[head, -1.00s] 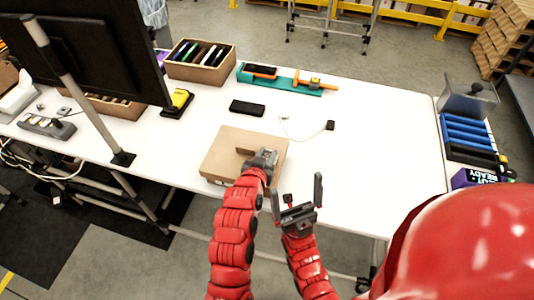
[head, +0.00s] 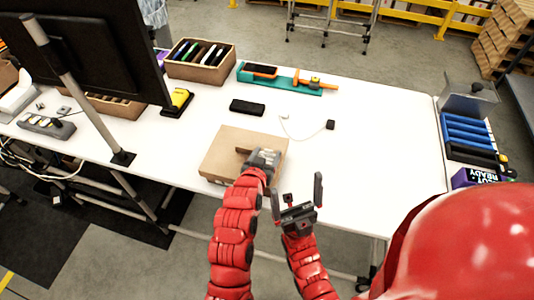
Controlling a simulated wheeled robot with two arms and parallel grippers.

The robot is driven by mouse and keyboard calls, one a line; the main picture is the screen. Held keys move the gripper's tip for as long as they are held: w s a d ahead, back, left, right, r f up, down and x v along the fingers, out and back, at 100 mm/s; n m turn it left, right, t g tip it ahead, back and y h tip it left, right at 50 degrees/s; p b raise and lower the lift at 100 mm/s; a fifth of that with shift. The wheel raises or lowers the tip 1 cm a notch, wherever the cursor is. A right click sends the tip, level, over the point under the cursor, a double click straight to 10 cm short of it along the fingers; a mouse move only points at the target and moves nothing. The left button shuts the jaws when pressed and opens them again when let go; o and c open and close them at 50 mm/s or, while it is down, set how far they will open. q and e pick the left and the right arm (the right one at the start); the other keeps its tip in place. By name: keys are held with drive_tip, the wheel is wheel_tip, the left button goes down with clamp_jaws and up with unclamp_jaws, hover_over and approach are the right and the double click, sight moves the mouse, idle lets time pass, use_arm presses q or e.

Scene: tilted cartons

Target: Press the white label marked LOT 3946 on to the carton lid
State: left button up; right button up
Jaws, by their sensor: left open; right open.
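The brown carton (head: 225,150) lies closed near the front edge of the white table, its lid facing up. My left gripper (head: 254,156) is over the right half of the lid, open, with its fingers largely hidden by its own body. I cannot tell whether it touches the lid. A dark strip, finger or shadow, shows on the lid beside it. The white label marked LOT 3946 cannot be made out; the gripper may hide it. My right gripper (head: 297,196) is open and empty, its two fingers spread, in front of the table edge.
A black phone-like slab (head: 247,107) and a small black block on a white cable (head: 330,125) lie behind the carton. A teal tray (head: 280,80) and a brown divided box (head: 200,62) stand farther back.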

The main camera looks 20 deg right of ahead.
use_arm(q)
drive_tip(key=b+v, duration=0.2)
drive_tip(key=v, duration=0.6)
drive_tip(key=shift+s+a, duration=0.2)
drive_tip(key=shift+s, duration=0.15)
drive_tip(key=p, duration=0.1)
drive_tip(key=s+r+p, duration=0.1)
drive_tip(key=shift+a+r+p, duration=0.3)
drive_tip(key=shift+a+p, duration=0.05)
drive_tip(key=shift+p, duration=0.05)
drive_tip(key=s+a+r+p, duration=0.3)
drive_tip(key=s+r+p, duration=0.2)
drive_tip(key=p, duration=0.8)
wheel_tip(320, 180, up, 3)
drive_tip(key=shift+s+a+f+p, duration=0.1)
drive_tip(key=shift+s+a+p, duration=0.15)
drive_tip(key=shift+a+p, duration=0.15)
drive_tip(key=shift+w, duration=0.1)
